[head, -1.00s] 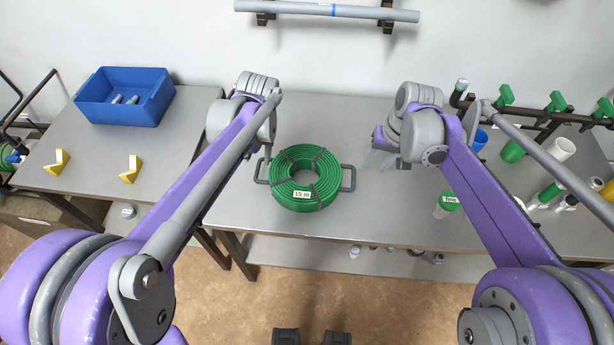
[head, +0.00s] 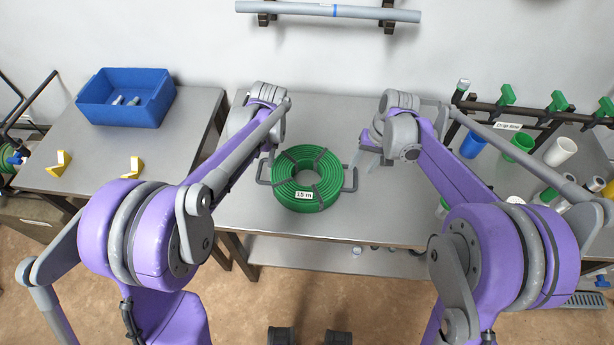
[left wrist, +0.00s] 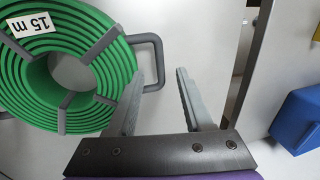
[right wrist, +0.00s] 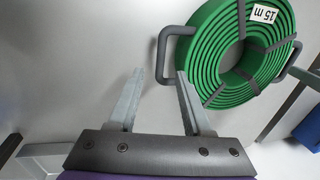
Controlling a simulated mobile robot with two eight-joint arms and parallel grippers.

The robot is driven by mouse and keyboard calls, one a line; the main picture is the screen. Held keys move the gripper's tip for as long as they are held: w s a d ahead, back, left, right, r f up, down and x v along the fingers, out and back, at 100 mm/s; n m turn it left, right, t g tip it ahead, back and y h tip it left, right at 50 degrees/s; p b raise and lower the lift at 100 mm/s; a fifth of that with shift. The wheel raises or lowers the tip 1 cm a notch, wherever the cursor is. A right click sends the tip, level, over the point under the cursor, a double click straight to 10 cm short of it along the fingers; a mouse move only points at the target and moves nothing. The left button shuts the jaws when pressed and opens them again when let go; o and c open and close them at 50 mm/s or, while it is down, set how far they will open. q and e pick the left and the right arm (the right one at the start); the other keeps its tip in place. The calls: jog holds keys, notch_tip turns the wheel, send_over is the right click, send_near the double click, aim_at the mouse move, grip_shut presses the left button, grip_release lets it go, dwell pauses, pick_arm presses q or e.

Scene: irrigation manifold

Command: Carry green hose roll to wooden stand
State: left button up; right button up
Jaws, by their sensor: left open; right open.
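The green hose roll (head: 307,178), labelled 15 m, lies flat on the middle table with a grey handle on each side. My left gripper (left wrist: 158,75) is open at the left handle (left wrist: 158,62); the handle's outer bar lies between its fingertips in the left wrist view, and my arm mostly hides this gripper in the head view. My right gripper (right wrist: 160,76) is open at the right handle (right wrist: 161,56), whose bar lies between its fingertips. Neither gripper is closed on a handle. I cannot make out a wooden stand for certain.
A blue bin (head: 127,97) with small grey parts and two yellow V-shaped blocks (head: 137,168) are on the left table, across a gap. Pipes and cups, including a white cup (head: 561,151), crowd the right side. A grey pipe (head: 330,10) hangs on the wall.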

aim_at(260, 169)
pick_arm(q)
jog(key=f, duration=0.3)
jog(key=a+f, duration=0.1)
jog(key=f, duration=0.2)
jog(key=shift+a, duration=0.1)
pick_arm(e)
jog(key=f, duration=0.3)
jog(key=a+f, duration=0.1)
jog(key=f, duration=0.2)
jog(key=shift+a, duration=0.1)
pick_arm(q)
grip_shut()
pick_arm(e)
grip_shut()
jog(key=shift+r, duration=0.1)
